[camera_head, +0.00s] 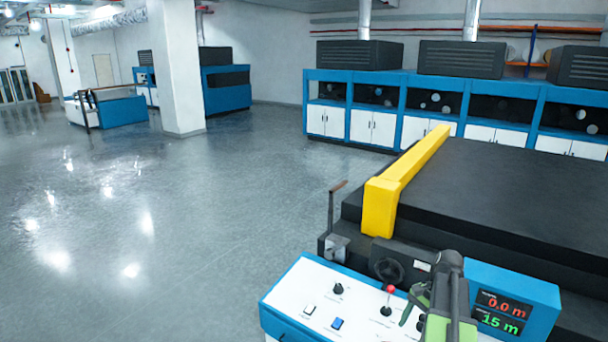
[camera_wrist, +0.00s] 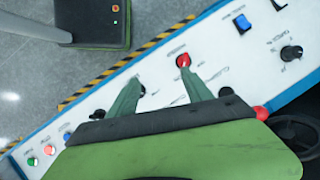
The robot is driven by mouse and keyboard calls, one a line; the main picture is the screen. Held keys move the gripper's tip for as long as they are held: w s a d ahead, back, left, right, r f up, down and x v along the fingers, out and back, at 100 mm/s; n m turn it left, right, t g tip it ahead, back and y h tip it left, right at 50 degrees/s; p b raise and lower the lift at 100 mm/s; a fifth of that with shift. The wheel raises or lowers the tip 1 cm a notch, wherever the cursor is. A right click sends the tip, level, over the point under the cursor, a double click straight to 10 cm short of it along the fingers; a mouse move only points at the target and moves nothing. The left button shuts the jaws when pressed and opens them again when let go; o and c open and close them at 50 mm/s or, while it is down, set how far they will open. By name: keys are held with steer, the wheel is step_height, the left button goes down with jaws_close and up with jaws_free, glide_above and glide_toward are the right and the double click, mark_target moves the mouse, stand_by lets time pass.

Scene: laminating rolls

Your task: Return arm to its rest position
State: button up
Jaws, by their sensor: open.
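My gripper (camera_head: 413,314) is over the right part of a white control panel (camera_head: 300,296) with blue edges. In the wrist view its two green fingers (camera_wrist: 161,75) are spread apart with nothing between them. A red-topped lever (camera_head: 390,289) stands on the panel just left of my gripper. In the wrist view the red knob (camera_wrist: 183,60) is by the tip of the right finger; I cannot tell whether they touch. My arm hides part of the panel's right side.
A blue display box (camera_head: 513,302) reading 0.0 m and 15 m stands right of my arm. Behind is a black machine bed (camera_head: 510,185) with a yellow bar (camera_head: 408,180). A blue switch (camera_head: 337,323) and a black dial (camera_head: 338,288) are on the panel. Open floor lies left.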

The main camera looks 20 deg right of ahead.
steer(key=w+a+f+n+g+h+b, duration=0.1)
steer(key=w+a+f+n+b, duration=0.2)
steer(key=a, duration=0.8)
steer(key=w+a+f+n+b, duration=0.25)
steer(key=w+a+f, duration=0.2)
steer(key=a, duration=0.65)
steer(key=a+f+n+h+b, duration=0.1)
steer(key=a+n, duration=0.3)
steer(key=a, duration=0.4)
steer(key=s+a+f+n+h+b, duration=0.1)
steer(key=a+f+n, duration=0.1)
steer(key=a+n, duration=0.3)
steer(key=a, duration=0.2)
steer(key=shift+s+a+t+b, duration=0.25)
steer(key=shift+a+t+b, duration=0.05)
steer(key=shift+a+b, duration=0.05)
